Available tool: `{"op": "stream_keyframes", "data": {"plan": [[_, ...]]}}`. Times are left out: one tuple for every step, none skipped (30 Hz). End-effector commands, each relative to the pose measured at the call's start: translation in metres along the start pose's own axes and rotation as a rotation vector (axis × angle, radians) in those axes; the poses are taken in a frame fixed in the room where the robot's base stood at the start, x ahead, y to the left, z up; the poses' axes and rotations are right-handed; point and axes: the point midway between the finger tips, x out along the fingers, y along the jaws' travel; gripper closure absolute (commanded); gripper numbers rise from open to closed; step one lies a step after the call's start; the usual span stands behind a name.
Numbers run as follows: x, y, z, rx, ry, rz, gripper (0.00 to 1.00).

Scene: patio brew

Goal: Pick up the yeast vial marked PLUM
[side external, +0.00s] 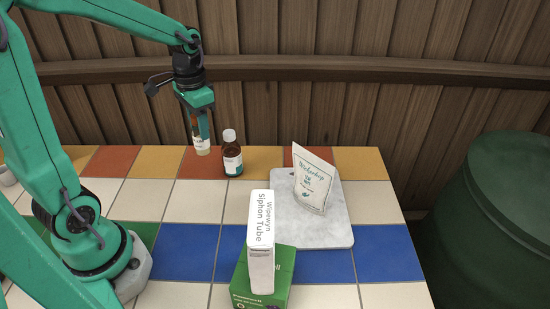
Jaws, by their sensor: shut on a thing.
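My gripper (201,128) points down at the back of the tiled table, with its jaws shut on a small pale vial (202,150). The jaws cover part of the vial. Its label is too small to read, so I cannot tell whether it says PLUM. The vial is upright, and I cannot tell whether its base touches the tiles. A brown bottle (232,158) with a white cap and a white and teal label stands just right of my gripper.
A white pouch (314,178) stands on a marble board (335,227) at the right. A white Siphon Tube box (261,240) and a green box (285,275) are at the front. A wooden fence (300,110) rises behind; a green barrel (495,225) stands right.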

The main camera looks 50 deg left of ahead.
Motion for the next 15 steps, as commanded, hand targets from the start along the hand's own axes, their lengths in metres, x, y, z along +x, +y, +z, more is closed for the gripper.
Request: {"op": "stream_keyframes", "data": {"plan": [[-0.0019, 0.0031, -0.0005, 0.001, 0.001, 0.000, 0.88], [-0.0026, 0.0042, -0.0005, 0.001, 0.000, 0.000, 0.88], [-0.0034, 0.0054, -0.0005, 0.000, 0.000, 0.000, 0.88], [-0.0038, 0.0061, -0.0005, 0.000, 0.000, 0.000, 0.88], [-0.0041, 0.0066, -0.0005, 0.000, 0.000, 0.000, 0.88], [-0.0045, 0.0071, -0.0006, 0.000, 0.000, 0.000, 0.88], [-0.0046, 0.0073, -0.0006, 0.000, 0.000, 0.000, 0.88], [-0.0047, 0.0074, -0.0006, 0.000, 0.000, 0.000, 0.88], [-0.0047, 0.0074, -0.0006, 0.000, 0.000, 0.000, 0.88], [-0.0047, 0.0074, -0.0006, 0.000, 0.000, 0.000, 0.88], [-0.0047, 0.0074, -0.0006, 0.000, 0.000, 0.000, 0.88], [-0.0046, 0.0073, -0.0006, 0.000, 0.000, 0.000, 0.88], [-0.0046, 0.0073, -0.0006, 0.000, 0.000, 0.000, 0.88], [-0.0046, 0.0073, -0.0006, 0.000, 0.000, 0.000, 0.88], [-0.0046, 0.0072, -0.0007, 0.000, 0.000, 0.000, 0.88]]}}
